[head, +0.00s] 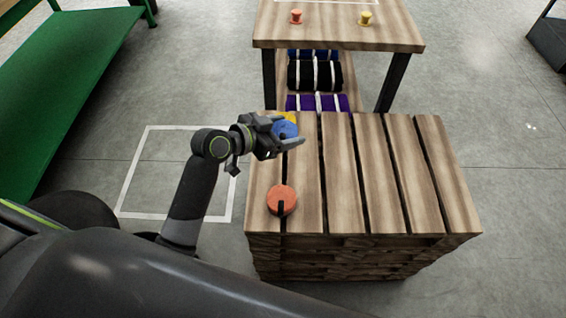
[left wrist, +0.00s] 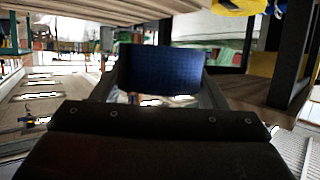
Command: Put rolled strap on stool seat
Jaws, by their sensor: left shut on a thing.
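My left gripper (head: 291,132) is shut on a blue rolled strap (head: 285,129), over the far left part of the wooden pallet stack (head: 370,180). In the left wrist view the blue strap (left wrist: 160,68) fills the space between the two fingers. A yellow piece (head: 289,117), perhaps another rolled strap, shows just behind it, partly hidden. An orange-red rolled strap (head: 282,200) with a dark tail lies on the near left of the pallet stack. I cannot make out a clear stool seat. My right gripper is not in view.
A wooden table (head: 335,32) beyond the stack carries an orange spool (head: 296,16) and a yellow spool (head: 366,18). Rolled bundles (head: 315,75) lie on its lower shelf. A green bench (head: 65,85) stands at left. The right side of the stack's top is clear.

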